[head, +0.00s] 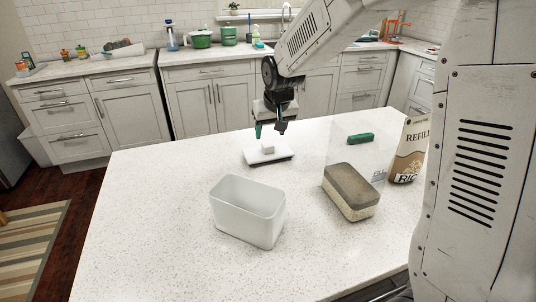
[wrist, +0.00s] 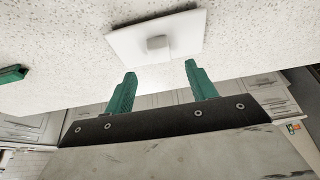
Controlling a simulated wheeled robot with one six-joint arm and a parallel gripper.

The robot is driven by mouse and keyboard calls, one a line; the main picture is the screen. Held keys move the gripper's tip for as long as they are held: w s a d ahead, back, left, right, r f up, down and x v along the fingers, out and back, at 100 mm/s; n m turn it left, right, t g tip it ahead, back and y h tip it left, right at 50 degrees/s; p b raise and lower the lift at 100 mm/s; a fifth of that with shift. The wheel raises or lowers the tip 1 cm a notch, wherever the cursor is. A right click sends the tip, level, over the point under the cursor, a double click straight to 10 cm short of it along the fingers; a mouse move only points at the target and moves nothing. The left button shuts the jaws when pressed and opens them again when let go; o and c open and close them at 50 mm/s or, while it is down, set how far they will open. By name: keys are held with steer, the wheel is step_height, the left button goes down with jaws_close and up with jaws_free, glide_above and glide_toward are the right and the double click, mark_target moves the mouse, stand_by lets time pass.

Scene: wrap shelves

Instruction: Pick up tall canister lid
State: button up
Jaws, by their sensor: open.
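The lid is a flat white square plate with a small block-shaped knob. In the head view the lid (head: 283,158) lies on the white speckled counter, behind the open box. In the wrist view the lid (wrist: 186,25) shows at the top middle, with its knob near the centre. My gripper (head: 269,130) is open and empty above the lid, its two green fingers apart over the knob. In the wrist view the fingertips (wrist: 160,70) point toward the knob, with no contact visible. An open, whitish rectangular canister (head: 247,215) stands in front of the lid, apparently empty.
A container with a dark top (head: 351,185) stands right of the open canister. A brown-and-white refill bag (head: 408,155) stands at the right, beside a green piece (head: 361,138) that also shows in the wrist view (wrist: 12,73). The counter's left side is clear.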

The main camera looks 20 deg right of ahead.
mark_target(268, 144)
steer(key=x, duration=0.6)
steer(key=shift+s, duration=0.15)
steer(key=c, duration=1.1)
